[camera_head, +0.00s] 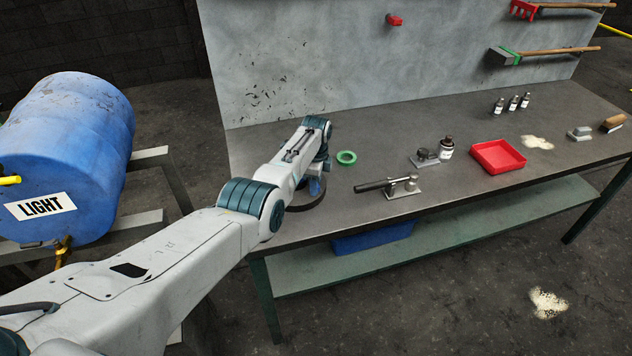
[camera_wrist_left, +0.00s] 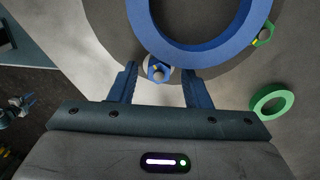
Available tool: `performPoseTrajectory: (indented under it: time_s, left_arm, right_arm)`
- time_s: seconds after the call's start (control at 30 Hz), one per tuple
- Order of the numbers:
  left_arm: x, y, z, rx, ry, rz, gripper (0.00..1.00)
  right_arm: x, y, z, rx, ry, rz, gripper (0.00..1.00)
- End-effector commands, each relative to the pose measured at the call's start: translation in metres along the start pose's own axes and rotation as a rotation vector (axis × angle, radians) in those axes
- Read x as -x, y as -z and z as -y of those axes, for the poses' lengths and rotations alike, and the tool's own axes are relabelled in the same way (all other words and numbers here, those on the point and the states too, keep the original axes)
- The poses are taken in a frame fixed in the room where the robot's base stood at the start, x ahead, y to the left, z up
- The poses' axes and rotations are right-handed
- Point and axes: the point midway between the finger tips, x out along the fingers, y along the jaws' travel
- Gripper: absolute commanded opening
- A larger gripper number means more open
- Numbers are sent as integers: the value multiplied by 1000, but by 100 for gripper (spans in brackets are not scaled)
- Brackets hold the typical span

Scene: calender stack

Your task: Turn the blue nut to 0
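The blue nut (camera_wrist_left: 158,71) is a small hexagon with a yellow mark, at the near rim of a large blue ring (camera_wrist_left: 150,35) in the left wrist view. My left gripper (camera_wrist_left: 159,75) is open, with its two blue fingers on either side of the nut and a visible gap on both sides. A green nut (camera_wrist_left: 263,36) sits at the ring's right rim. In the head view my left gripper (camera_head: 316,187) points down over a dark round base (camera_head: 306,203) and hides the blue nut. No 0 mark is readable. My right gripper is not in view.
A loose green ring (camera_head: 347,158) lies on the workbench (camera_head: 365,120) beside the dark base; it also shows in the left wrist view (camera_wrist_left: 272,102). A black-handled tool (camera_head: 388,186), a dark bottle (camera_head: 446,147) and a red tray (camera_head: 498,157) stand farther right.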

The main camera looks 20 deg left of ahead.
Motion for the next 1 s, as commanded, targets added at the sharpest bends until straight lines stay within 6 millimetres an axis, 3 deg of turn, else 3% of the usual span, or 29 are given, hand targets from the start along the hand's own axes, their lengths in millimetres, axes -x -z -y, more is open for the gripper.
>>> performPoseTrajectory:
  time_s: [0.27, 0.7, 1.0]
  left_arm:
    - [12, 0, 0, 0, 0, 0, 44]
    - [87, 0, 1, 0, 3, 0, 44]
    - [108, 0, 0, 0, 0, 0, 44]
  right_arm:
    - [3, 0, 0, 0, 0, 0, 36]
    - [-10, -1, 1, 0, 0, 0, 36]
    - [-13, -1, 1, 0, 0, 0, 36]
